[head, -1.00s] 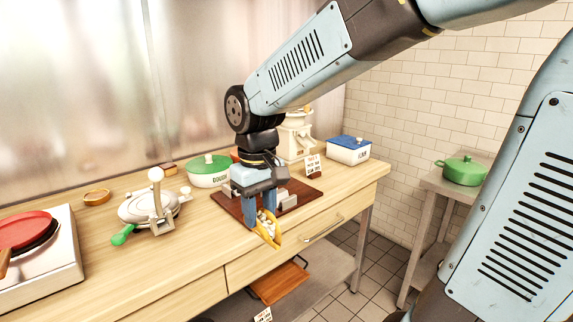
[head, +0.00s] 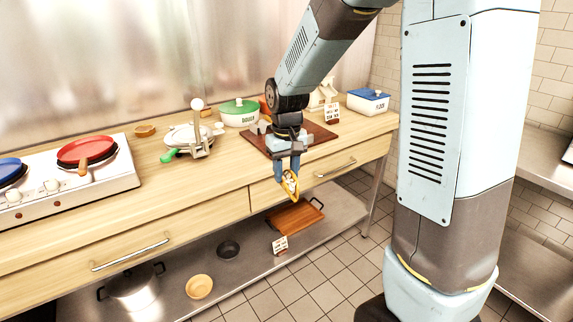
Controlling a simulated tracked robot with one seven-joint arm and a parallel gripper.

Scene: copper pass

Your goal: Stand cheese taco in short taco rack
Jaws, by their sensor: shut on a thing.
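My gripper (head: 287,172) points down in front of the counter's front edge. It is shut on the cheese taco (head: 291,184), a yellow folded shell with pale filling that hangs below the fingers. A dark red-brown board (head: 316,132) lies on the counter behind my gripper. Pale grey pieces stand on this board, partly hidden by my arm; I cannot tell whether they are the short taco rack.
A tortilla press (head: 190,140), a green-lidded pot (head: 239,112) and a blue-lidded box (head: 367,101) stand on the counter. A stove (head: 110,180) is at left. The lower shelf holds a wooden board (head: 294,217), bowls (head: 199,287) and a steel pot (head: 133,285). Tiled floor is clear.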

